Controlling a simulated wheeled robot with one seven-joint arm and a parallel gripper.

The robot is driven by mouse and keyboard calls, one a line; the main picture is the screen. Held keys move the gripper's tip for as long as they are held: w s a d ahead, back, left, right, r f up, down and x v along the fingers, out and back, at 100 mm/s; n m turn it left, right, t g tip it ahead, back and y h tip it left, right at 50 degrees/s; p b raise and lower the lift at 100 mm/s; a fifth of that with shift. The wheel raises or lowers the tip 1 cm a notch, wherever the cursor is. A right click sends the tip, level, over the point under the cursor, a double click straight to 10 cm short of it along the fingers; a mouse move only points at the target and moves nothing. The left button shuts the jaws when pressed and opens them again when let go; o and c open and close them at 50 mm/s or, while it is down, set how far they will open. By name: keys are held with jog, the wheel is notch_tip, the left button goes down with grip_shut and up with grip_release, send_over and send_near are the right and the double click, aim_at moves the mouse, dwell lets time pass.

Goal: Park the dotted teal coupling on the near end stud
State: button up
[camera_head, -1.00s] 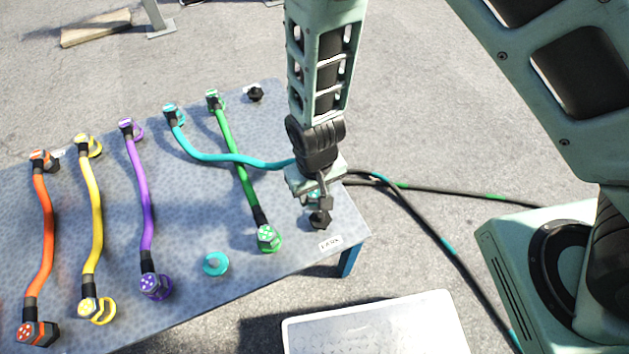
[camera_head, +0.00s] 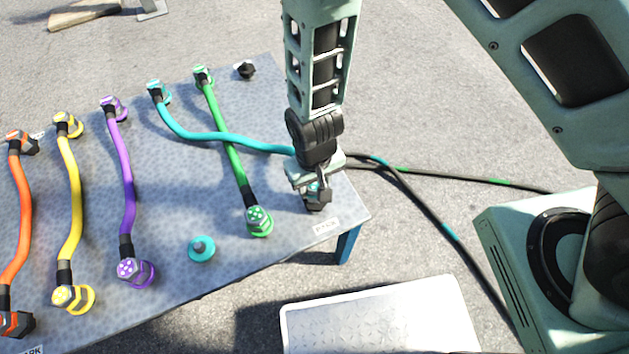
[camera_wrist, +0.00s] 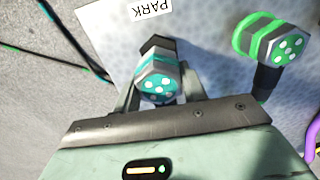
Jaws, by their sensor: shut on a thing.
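The dotted teal coupling (camera_wrist: 158,82) is between my gripper's fingers in the wrist view, its white-dotted face toward the camera. My gripper (camera_head: 316,187) is shut on it at the table's near right corner. A black stud (camera_head: 318,204) shows just below the gripper beside the PARK label; its dark edge also shows behind the coupling in the wrist view (camera_wrist: 156,45). The coupling overlaps the stud; I cannot tell whether it is seated. The teal hose (camera_head: 215,138) runs from my gripper over the green hose to a far-side fitting (camera_head: 158,92).
The green dotted coupling (camera_head: 259,221) sits close left of my gripper. An empty teal-ringed stud (camera_head: 202,249) stands farther left. Purple (camera_head: 127,185), yellow (camera_head: 71,190) and orange (camera_head: 20,210) hoses lie beyond. A bare black stud (camera_head: 245,70) is at the far corner.

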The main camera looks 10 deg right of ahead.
jog(key=shift+f, duration=0.75)
jog(key=shift+f, duration=0.45)
dwell(0.6)
jog(key=o, duration=1.2)
notch_tip(320, 180, up, 17)
jog(key=p, duration=0.3)
jog(key=shift+r+p, duration=0.2)
jog(key=shift+p, duration=0.15)
